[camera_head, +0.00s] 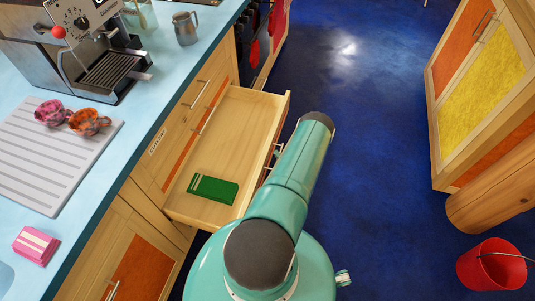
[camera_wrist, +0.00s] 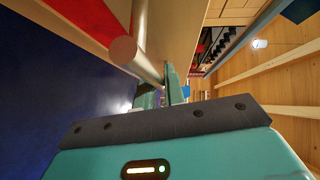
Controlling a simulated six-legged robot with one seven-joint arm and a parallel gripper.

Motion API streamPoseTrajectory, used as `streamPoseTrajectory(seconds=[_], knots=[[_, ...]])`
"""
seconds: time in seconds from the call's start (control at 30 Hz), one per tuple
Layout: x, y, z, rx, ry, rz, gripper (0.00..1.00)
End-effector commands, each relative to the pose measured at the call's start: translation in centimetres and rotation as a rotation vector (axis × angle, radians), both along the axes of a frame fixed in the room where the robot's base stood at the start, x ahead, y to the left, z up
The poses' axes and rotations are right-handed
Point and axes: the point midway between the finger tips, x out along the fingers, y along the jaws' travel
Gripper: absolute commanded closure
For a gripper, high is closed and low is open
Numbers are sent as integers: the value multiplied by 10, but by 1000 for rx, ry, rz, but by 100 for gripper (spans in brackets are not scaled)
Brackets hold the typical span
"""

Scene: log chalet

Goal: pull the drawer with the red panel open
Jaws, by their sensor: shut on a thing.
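The drawer (camera_head: 212,150) stands pulled well out of the counter in the head view, its inside showing. A green box (camera_head: 213,189) lies in it. The drawer's red panel (camera_wrist: 85,14) shows at the top left of the wrist view; the head view does not show this front face. A round metal bar handle (camera_wrist: 125,48) runs along the front. My gripper (camera_wrist: 166,88) is shut on this handle in the wrist view. The arm partly hides the grip in the head view.
A red bucket (camera_head: 490,265) and a cabinet (camera_head: 485,85) stand at the right. The blue floor (camera_head: 365,150) between is clear.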

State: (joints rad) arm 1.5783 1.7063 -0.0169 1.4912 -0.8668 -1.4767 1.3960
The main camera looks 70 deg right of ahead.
Motion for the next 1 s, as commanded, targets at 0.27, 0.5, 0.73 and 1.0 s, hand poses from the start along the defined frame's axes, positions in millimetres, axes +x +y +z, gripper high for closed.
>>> streamPoseTrajectory(seconds=[0.27,0.5,0.73,1.0], knots=[[-18,-2,1,-1,-6,1,100],[-21,-2,1,-1,-6,2,100],[-22,-3,1,-2,-6,3,81],[-24,-3,1,-1,-5,2,68]])
